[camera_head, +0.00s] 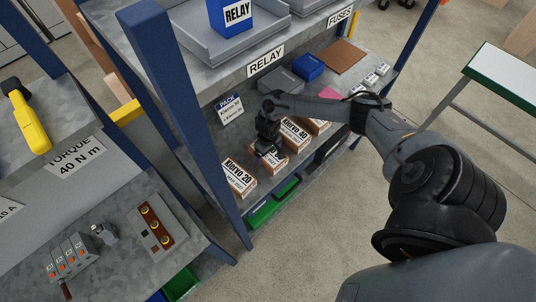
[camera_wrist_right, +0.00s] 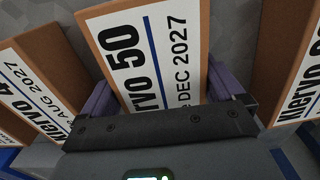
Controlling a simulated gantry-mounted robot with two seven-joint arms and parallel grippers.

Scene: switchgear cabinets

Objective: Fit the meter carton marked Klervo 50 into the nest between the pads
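In the right wrist view, the brown carton with a white label reading Klervo 50 (camera_wrist_right: 140,45) lies between the two fingers of my right gripper (camera_wrist_right: 165,92). The fingers are close along both sides; I cannot tell whether they press on it. In the head view, my right gripper (camera_head: 268,148) reaches down over this carton (camera_head: 272,164), covering most of its top, in the row on the lower shelf. A small card (camera_head: 229,109) headed PACK stands behind the row. I cannot make out the nest or its pads. My left gripper is not in view.
Carton Klervo 20 (camera_head: 238,178) stands to the left of the gripper and carton Klervo 40 (camera_head: 295,133) to the right, both close. A blue post (camera_head: 180,110) rises left of the row. The upper shelf (camera_head: 265,57) overhangs behind. Grey and blue boxes (camera_head: 308,67) lie farther back.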

